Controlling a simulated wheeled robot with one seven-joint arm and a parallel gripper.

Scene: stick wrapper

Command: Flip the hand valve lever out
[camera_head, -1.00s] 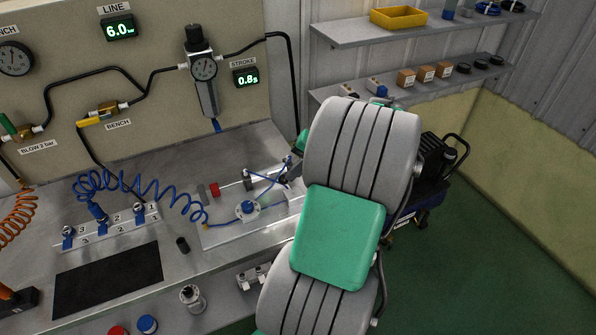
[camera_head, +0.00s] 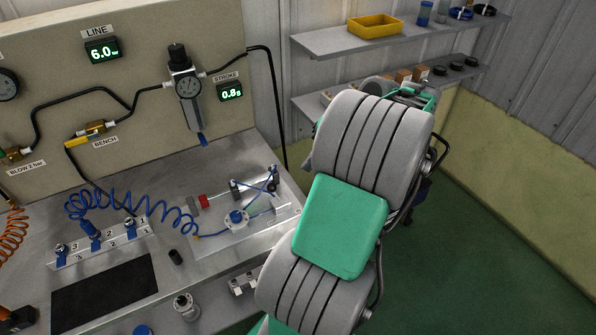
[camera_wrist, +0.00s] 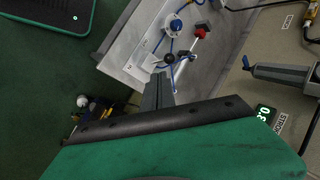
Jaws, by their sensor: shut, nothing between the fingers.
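A pale fixture plate (camera_head: 225,240) on the bench carries a round blue-and-white part (camera_head: 236,218), a red block (camera_head: 203,201) and small dark-topped posts (camera_head: 234,186) with blue tubing. I cannot tell for sure which piece is the hand valve lever. In the wrist view the blue-and-white part (camera_wrist: 174,27), the red block (camera_wrist: 201,28) and a black ball-like knob (camera_wrist: 169,58) lie beyond my gripper (camera_wrist: 158,90). My gripper is shut and empty, its tips apparently just short of the black knob; contact cannot be judged. In the head view my arm hides the gripper.
A blue coiled hose (camera_head: 130,205) runs from a numbered manifold (camera_head: 100,246) to the plate. A black mat (camera_head: 104,287) lies at the front left. The gauge panel (camera_head: 130,120) stands behind. Shelves (camera_head: 400,40) hang behind my arm. Green floor is open at right.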

